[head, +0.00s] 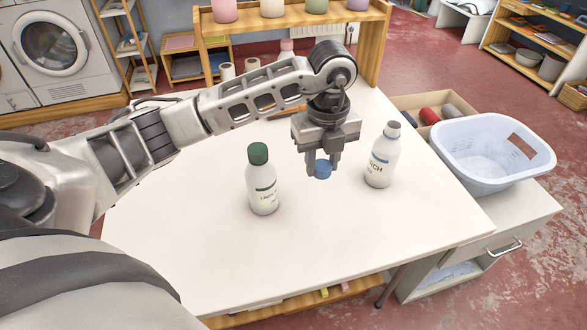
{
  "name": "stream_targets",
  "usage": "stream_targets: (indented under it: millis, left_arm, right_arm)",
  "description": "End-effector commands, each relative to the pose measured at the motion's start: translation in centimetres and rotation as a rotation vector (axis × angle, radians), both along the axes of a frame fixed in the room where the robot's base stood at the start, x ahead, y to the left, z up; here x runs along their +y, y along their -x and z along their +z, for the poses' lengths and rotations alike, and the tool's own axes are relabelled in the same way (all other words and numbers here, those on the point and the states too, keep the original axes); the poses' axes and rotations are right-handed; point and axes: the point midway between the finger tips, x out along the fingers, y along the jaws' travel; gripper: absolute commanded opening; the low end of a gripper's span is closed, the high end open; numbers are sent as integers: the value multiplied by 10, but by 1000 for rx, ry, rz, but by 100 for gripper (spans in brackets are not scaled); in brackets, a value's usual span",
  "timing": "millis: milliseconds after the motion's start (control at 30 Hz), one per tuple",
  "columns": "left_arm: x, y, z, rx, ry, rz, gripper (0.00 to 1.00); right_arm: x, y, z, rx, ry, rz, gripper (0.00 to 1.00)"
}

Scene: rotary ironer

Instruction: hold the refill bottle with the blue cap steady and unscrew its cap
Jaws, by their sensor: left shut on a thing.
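My left gripper (322,165) points down over the middle of the table and is shut on a blue cap (322,170). No bottle shows under the cap. A white bottle (382,162) with dark lettering ending in "CH" stands upright to the right of the gripper, apart from it. Its top is a narrow grey neck or small cap; I cannot tell which. No blue cap is on it. Another white bottle (262,190) with a dark green cap (258,153) stands upright to the left of the gripper. My right gripper is not in view.
The white table (330,240) is clear in front of the bottles. A wooden shelf (375,45) with several coloured jars stands at its back. A white basin (490,160) sits at the right, beside an open box (405,103) holding rolled items.

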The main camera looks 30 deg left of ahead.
Motion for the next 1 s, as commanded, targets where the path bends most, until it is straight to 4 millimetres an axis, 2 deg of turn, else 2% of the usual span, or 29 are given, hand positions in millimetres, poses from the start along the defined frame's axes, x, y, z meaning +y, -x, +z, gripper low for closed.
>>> stream_targets:
  millis: [33,133,300,400,667,867,1000]
  left_arm:
    - [13,-5,-5,3,-1,7,5]
    - [36,-15,-16,2,-2,6,5]
    - [60,-25,-49,2,0,2,5]
    - [69,-30,-62,1,1,0,5]
    - [80,-35,-77,0,0,-2,5]
    - [79,-35,-104,0,1,-3,5]
    - [79,-35,-106,-3,1,-4,5]
  right_arm:
    - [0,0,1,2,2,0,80]
    - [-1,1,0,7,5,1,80]
    - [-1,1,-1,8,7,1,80]
    - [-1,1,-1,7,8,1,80]
    - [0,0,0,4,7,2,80]
    - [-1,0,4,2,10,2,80]
    - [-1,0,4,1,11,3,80]
